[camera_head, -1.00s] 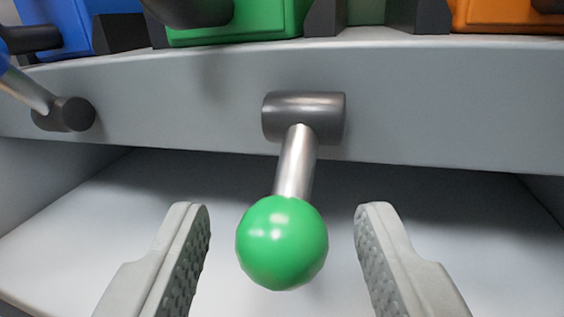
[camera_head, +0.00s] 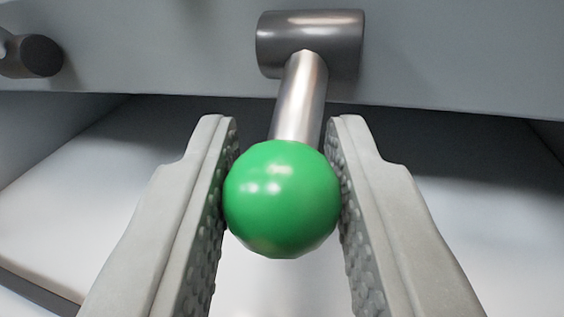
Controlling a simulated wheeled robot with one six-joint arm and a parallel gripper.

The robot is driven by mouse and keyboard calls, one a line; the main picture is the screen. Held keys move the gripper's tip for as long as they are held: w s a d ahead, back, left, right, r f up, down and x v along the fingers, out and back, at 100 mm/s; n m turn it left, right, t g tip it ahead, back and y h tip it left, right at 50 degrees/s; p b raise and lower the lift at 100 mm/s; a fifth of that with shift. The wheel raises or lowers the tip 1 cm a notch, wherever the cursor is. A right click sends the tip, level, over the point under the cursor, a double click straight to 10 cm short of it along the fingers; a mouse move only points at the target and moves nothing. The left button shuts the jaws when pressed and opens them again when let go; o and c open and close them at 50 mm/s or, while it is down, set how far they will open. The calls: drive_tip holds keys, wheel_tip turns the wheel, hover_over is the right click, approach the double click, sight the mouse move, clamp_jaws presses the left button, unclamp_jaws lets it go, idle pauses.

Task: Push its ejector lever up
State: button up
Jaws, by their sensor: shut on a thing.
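The ejector lever is a metal rod (camera_head: 299,95) with a green ball knob (camera_head: 282,200) at its end. The rod comes out of a dark grey cylindrical pivot (camera_head: 310,44) on the grey front panel and points down toward me. My gripper (camera_head: 282,180) is shut on the green knob, with one textured finger touching each side of it. The fingertips reach a little past the knob, beside the lower rod. The knob hides part of what lies behind it.
The grey panel (camera_head: 180,50) runs across the top. Another dark pivot (camera_head: 32,56) sits on it at the far left. Below the panel is an open recess with a pale floor (camera_head: 470,215) and a side wall at left.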

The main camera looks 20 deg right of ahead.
sight(271, 161)
drive_tip(key=shift+r, duration=0.1)
drive_tip(key=shift+s+a+r+m+g+y, duration=0.25)
drive_tip(key=shift+r+g+y, duration=0.35)
drive_tip(key=shift+g, duration=0.6)
drive_tip(key=shift+d+r+m+g+y, duration=0.1)
drive_tip(key=shift+r+m+g+y, duration=0.35)
drive_tip(key=shift+g, duration=0.75)
drive_tip(key=shift+r+g+y, duration=0.55)
drive_tip(key=shift+r+g, duration=0.05)
drive_tip(key=shift+g, duration=0.4)
drive_tip(key=shift+w+r+m+g+y, duration=0.2)
drive_tip(key=shift+r+g+y, duration=0.25)
drive_tip(key=shift+g, duration=0.4)
drive_tip(key=shift+w+r+m+g+y, duration=0.1)
drive_tip(key=shift+r+m+g+y, duration=0.15)
drive_tip(key=shift+g+y, duration=0.45)
drive_tip(key=shift+r+g, duration=0.1)
drive_tip(key=shift+g, duration=0.25)
drive_tip(key=o, duration=1)
